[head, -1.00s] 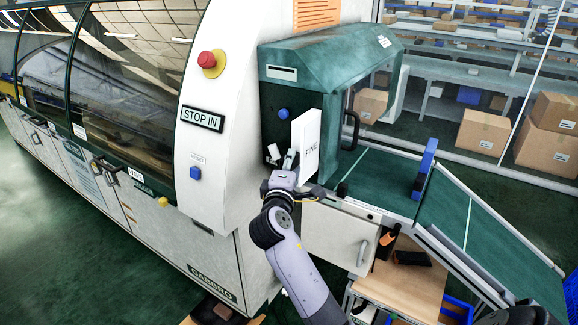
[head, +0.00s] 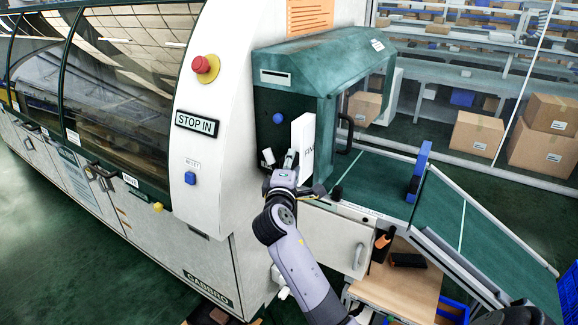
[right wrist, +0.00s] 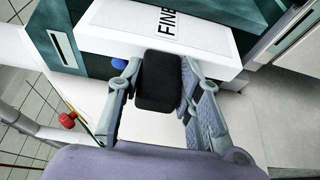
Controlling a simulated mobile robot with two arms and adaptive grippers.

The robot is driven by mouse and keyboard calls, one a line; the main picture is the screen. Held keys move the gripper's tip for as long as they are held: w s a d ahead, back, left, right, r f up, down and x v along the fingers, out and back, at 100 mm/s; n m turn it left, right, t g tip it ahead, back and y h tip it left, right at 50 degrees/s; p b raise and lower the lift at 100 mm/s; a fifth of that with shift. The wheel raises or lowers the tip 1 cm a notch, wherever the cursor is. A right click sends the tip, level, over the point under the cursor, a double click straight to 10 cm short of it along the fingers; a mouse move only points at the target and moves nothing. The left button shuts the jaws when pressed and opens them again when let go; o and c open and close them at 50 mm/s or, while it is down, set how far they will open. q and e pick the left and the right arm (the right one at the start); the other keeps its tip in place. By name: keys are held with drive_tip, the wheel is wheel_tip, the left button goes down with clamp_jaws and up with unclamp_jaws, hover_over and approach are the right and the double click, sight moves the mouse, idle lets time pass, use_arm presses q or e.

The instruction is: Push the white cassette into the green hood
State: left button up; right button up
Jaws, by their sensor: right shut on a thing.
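The white cassette (head: 303,138) stands upright at the front opening of the green hood (head: 325,58), partly inside it. Its side label begins with "FIN" in the head view; the right wrist view shows the cassette (right wrist: 205,42) labelled "FINE". My right gripper (head: 286,172) is at its near end. In the right wrist view its fingers are closed on a black block (right wrist: 158,80) at the cassette's end, which looks like its handle. The hood's dark green edge (right wrist: 58,45) lies beside the cassette there. How deep the far end reaches is hidden. My left gripper is not in view.
A white machine front with a red stop button (head: 206,68) and a blue button (head: 190,178) stands left of the hood. A black handle (head: 346,133) is close right of the cassette. A green conveyor (head: 375,185) runs right, past a blue upright piece (head: 419,170).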

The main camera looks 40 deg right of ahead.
sight(304, 155)
drive_tip(key=shift+w+d, duration=0.45)
drive_tip(key=shift+d, duration=0.7)
drive_tip(key=shift+w+d, duration=0.5)
drive_tip(key=shift+d, duration=0.65)
drive_tip(key=shift+w+d, duration=0.45)
drive_tip(key=shift+d, duration=0.7)
drive_tip(key=o, duration=1.2)
drive_tip(key=shift+o, duration=0.2)
drive_tip(key=v, duration=1.2)
